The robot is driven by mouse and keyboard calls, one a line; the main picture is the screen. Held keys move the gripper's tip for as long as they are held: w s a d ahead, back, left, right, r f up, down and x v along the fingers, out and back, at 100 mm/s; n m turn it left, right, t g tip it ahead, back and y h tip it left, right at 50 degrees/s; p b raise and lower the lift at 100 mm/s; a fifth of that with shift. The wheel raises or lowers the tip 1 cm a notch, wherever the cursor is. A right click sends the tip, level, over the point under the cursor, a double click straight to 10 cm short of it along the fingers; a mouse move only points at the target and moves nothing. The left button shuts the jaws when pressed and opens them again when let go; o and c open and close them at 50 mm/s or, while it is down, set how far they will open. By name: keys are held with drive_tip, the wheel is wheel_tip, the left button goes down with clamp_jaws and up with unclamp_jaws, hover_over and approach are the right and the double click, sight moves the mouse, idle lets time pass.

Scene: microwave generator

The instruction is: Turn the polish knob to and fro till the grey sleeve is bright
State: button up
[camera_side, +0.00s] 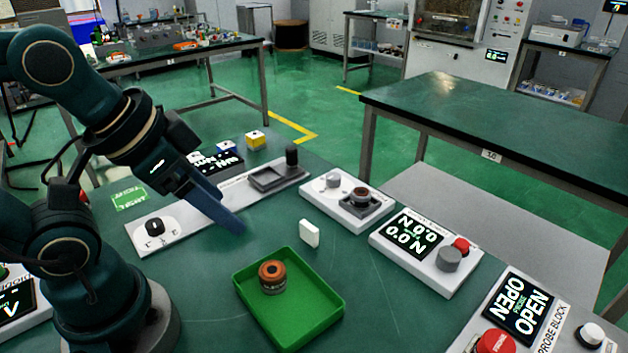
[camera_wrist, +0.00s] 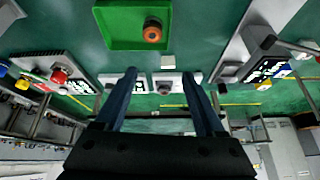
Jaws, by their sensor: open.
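A small white unit (camera_side: 346,206) stands right of centre in the side view. It carries a round grey knob (camera_side: 334,180) and a dark-topped, grey-sided ring part (camera_side: 361,196) in a recess. No label on this unit is readable, so I cannot confirm it is the polish knob. A second part, copper-coloured on top with a dull grey side (camera_side: 272,278), stands in the green tray (camera_side: 322,307). My gripper (camera_side: 236,228) is open and empty above the bench, left of the tray's far end and apart from the knob. Its two fingers show spread in the wrist view (camera_wrist: 160,74).
A long white unit (camera_side: 216,197) with a black dial (camera_side: 154,226) lies behind my gripper. A white block (camera_side: 309,233) stands beyond the tray. A display box (camera_side: 421,252) with red and grey buttons and the probe block (camera_side: 540,325) stand to the right.

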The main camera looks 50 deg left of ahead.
drive_tip(key=w+r+m, duration=0.3)
drive_tip(key=w+r, duration=0.2)
drive_tip(key=m+g+h, duration=0.2)
hover_over(333, 176)
drive_tip(key=s+a, duration=0.1)
drive_tip(key=s, duration=0.1)
wheel_tip(333, 176, down, 14)
drive_tip(key=shift+a+f, duration=0.1)
drive_tip(key=shift+f, duration=0.05)
drive_tip(key=x, duration=0.3)
drive_tip(key=shift+w+f, duration=0.3)
drive_tip(key=shift+f, duration=0.35)
clamp_jaws()
